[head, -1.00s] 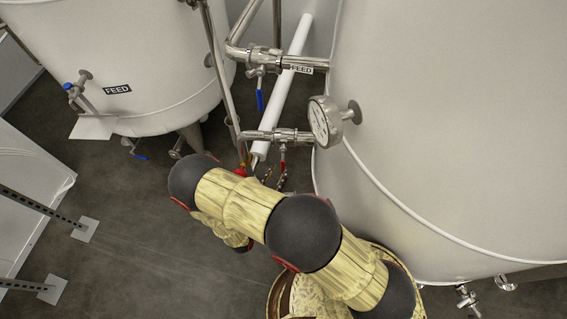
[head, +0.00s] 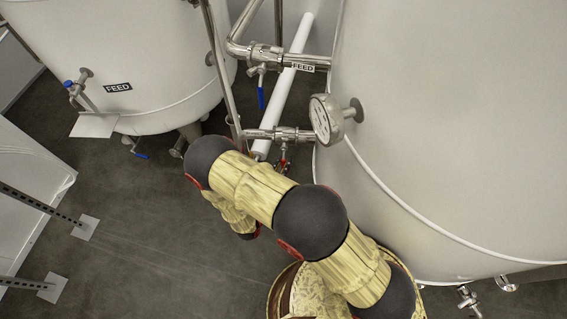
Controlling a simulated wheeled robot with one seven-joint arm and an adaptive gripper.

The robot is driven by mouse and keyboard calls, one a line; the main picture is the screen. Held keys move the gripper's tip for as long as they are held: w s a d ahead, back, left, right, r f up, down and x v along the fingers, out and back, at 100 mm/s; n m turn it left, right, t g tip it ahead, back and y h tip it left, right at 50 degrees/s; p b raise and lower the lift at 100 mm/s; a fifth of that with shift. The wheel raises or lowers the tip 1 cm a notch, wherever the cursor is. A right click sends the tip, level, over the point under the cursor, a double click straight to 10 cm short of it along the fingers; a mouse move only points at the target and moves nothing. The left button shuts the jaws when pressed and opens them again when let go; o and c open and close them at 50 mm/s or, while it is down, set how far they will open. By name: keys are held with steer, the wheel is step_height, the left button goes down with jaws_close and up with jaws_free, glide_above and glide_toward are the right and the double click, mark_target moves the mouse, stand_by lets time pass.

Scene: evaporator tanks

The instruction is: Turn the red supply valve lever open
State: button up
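The red supply valve lever (head: 283,163) shows as a small strip of red below a steel valve on the lower horizontal pipe (head: 275,134), beside the big right tank. My arm crosses in front and hides most of what lies below it. A small dark piece (head: 287,168) at the lever may be the tip of my gripper. The rest of my gripper is hidden behind my arm. I cannot tell whether it touches the lever or how far its fingers are apart.
A round gauge (head: 326,119) sticks out from the right tank (head: 450,130) close to the lever. A blue-handled valve (head: 261,98) hangs above. A white pipe (head: 285,85) slants behind. The left tank (head: 150,60) stands further off.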

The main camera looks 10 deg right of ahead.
jaws_close()
steer(key=shift+a, duration=0.15)
stand_by(0.5)
steer(key=w+a+r+m+g+y+b, duration=0.1)
steer(key=a+r+m+y+b, duration=0.4)
steer(key=m, duration=0.8)
steer(key=shift+w+a+r+m+g+y, duration=0.3)
steer(key=shift+a+r+y, duration=0.55)
steer(key=shift+r+y, duration=0.25)
steer(key=shift+o, duration=1.8)
jaws_free()
steer(key=shift+o, duration=0.5)
steer(key=shift+s, duration=0.1)
